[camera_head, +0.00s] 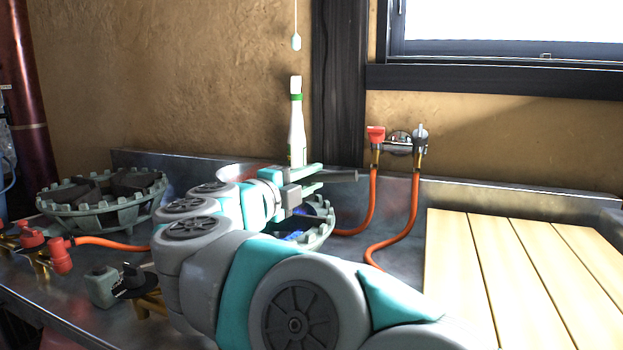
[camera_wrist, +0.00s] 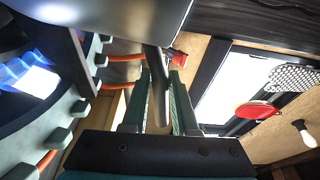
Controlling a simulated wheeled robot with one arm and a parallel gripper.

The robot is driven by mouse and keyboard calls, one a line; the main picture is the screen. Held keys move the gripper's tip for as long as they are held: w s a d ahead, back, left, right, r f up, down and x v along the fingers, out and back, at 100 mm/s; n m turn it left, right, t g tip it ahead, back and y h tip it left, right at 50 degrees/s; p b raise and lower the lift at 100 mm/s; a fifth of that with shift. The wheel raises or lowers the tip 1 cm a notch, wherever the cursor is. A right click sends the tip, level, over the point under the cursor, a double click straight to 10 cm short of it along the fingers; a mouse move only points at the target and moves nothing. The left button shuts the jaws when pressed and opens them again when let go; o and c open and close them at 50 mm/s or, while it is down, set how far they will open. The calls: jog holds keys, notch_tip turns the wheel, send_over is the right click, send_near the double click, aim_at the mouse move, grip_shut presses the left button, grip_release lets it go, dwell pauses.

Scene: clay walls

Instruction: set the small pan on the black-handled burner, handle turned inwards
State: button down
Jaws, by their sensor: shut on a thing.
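The small pan shows in the head view as a rim (camera_head: 238,171) partly behind my arm. Its dark handle (camera_head: 345,176) points right. In the wrist view the pan's grey underside or side (camera_wrist: 110,14) fills the top. My gripper (camera_head: 312,180) is shut on the handle; the wrist view shows the handle (camera_wrist: 159,100) between the fingers. The burner (camera_head: 322,232) near my gripper is mostly hidden by my arm. A blue flame (camera_wrist: 25,75) burns in it. A black valve handle (camera_head: 133,276) sits at the counter front. Contact between pan and burner cannot be told.
Another burner (camera_head: 100,205) stands at left, with red valve handles (camera_head: 60,255) in front. A white bottle (camera_head: 297,125) stands behind my gripper. Orange hoses (camera_head: 400,225) run down from wall taps. Wooden boards (camera_head: 520,280) lie clear at right.

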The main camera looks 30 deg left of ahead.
jog(key=shift+f, duration=0.2)
jog(key=c, duration=0.7)
grip_release()
jog(key=shift+r, duration=0.2)
jog(key=shift+s, duration=0.25)
jog(key=s, duration=0.3)
jog(key=s+a, duration=0.1)
jog(key=s, duration=0.3)
jog(key=s+b, duration=0.1)
jog(key=s, duration=0.3)
jog(key=shift+s+a, duration=0.2)
jog(key=shift+a, duration=0.2)
